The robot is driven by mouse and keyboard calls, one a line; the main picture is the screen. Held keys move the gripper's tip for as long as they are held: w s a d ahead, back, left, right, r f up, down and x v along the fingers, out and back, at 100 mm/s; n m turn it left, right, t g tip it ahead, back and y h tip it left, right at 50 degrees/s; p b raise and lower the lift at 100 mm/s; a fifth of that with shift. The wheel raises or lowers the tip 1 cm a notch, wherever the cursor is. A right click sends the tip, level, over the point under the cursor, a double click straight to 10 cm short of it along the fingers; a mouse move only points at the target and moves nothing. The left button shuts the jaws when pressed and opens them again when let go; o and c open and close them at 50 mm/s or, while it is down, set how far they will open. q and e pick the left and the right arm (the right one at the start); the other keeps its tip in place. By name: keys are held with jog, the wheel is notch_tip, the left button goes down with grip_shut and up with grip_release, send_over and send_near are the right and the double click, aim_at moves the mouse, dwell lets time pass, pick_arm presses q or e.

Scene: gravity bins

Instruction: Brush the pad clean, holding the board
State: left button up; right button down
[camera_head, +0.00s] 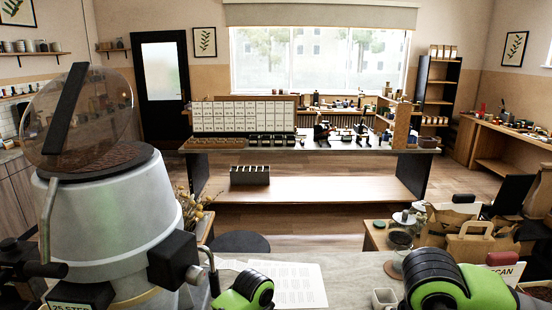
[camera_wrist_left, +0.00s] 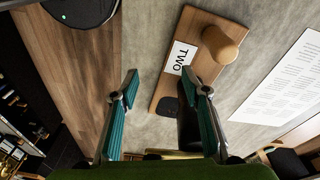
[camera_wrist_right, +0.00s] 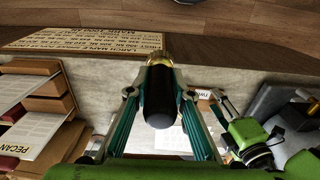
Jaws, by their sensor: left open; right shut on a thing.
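The wooden board (camera_wrist_left: 205,68) lies on the grey worktop in the left wrist view. It has a round wooden knob, a white TWO label and a small dark pad (camera_wrist_left: 168,103) near one end. My left gripper (camera_wrist_left: 160,76) is open and empty, its fingers apart above the board. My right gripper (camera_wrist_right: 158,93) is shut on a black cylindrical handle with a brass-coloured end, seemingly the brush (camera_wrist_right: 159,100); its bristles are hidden. A similar dark cylinder (camera_wrist_left: 187,128) shows beside the pad, partly behind a left finger. In the head view both fingertip pairs are out of frame.
A large grinder-like machine (camera_head: 110,225) with a clear dome stands at the left. Printed sheets (camera_head: 290,283) lie on the worktop. A lettered wooden plaque (camera_wrist_right: 85,40) shows in the right wrist view.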

pick_arm(q)
jog(key=shift+m+y, duration=0.5)
jog(key=shift+y, duration=0.3)
jog(key=w+a+r, duration=0.1)
jog(key=w+r, duration=0.1)
jog(key=w+a+r, duration=0.2)
jog(key=w+r, duration=0.1)
jog(key=w+a+r, duration=0.1)
jog(key=w+r, duration=0.1)
jog(key=shift+w+a+r, duration=0.25)
jog(key=shift+w, duration=0.1)
jog(key=shift+f+b, duration=0.3)
jog(key=shift+f, duration=0.4)
pick_arm(e)
jog(key=shift+f, duration=0.25)
pick_arm(q)
notch_tip(320, 180, down, 11)
jog(key=b, duration=1)
jog(key=shift+r, duration=0.2)
pick_arm(e)
notch_tip(320, 180, down, 10)
jog(key=shift+r, duration=0.1)
pick_arm(q)
grip_shut()
